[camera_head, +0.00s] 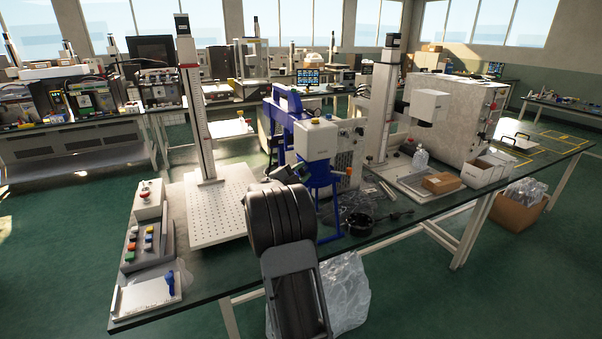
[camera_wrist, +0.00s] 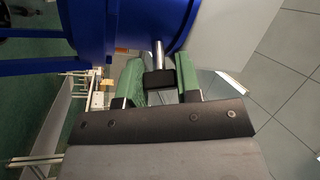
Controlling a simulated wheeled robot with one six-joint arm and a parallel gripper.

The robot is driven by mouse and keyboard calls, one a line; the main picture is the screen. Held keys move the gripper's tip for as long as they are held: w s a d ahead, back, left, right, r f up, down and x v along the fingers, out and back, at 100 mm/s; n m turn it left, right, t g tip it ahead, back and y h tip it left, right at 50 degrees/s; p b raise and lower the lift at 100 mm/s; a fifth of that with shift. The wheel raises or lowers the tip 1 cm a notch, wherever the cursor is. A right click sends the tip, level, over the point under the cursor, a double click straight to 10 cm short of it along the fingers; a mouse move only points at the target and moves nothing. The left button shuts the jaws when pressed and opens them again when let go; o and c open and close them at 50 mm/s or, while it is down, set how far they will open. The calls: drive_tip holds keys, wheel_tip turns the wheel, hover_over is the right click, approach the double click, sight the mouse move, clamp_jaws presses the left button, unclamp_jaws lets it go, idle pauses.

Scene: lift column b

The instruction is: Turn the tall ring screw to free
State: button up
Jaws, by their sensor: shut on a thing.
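In the wrist view, a silver pin with a dark block-like end, which I take to be the tall ring screw (camera_wrist: 158,54), sticks out from a blue machine body (camera_wrist: 125,22). My gripper (camera_wrist: 159,74) has its two green fingers on either side of the dark end and is shut on it. Whether a ring shape is there cannot be told. In the head view, the blue machine (camera_head: 284,103) with its pale head stands mid-bench. My dark arm rises in front of it and hides the screw and most of the gripper.
A tall column with a scale (camera_head: 193,105) and perforated plate stands left of my arm. A button box (camera_head: 150,200) is at the bench's left edge. A second column (camera_head: 384,100), a bottle (camera_head: 420,160) and a brown box (camera_head: 441,183) are to the right. Black cables lie beside the blue machine.

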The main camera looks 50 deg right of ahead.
drive_tip(key=shift+f+n+b, duration=0.2)
drive_tip(key=shift+n+b, duration=0.45)
drive_tip(key=shift+n, duration=0.25)
drive_tip(key=shift+r+n+t+h, duration=0.2)
drive_tip(key=shift+n+t+h, duration=0.3)
drive_tip(key=shift+n, duration=0.4)
drive_tip(key=o, duration=0.9)
drive_tip(key=shift+a, duration=0.1)
drive_tip(key=b+v, duration=0.2)
drive_tip(key=v, duration=1.1)
drive_tip(key=shift+a+b, duration=0.3)
drive_tip(key=shift+a, duration=0.1)
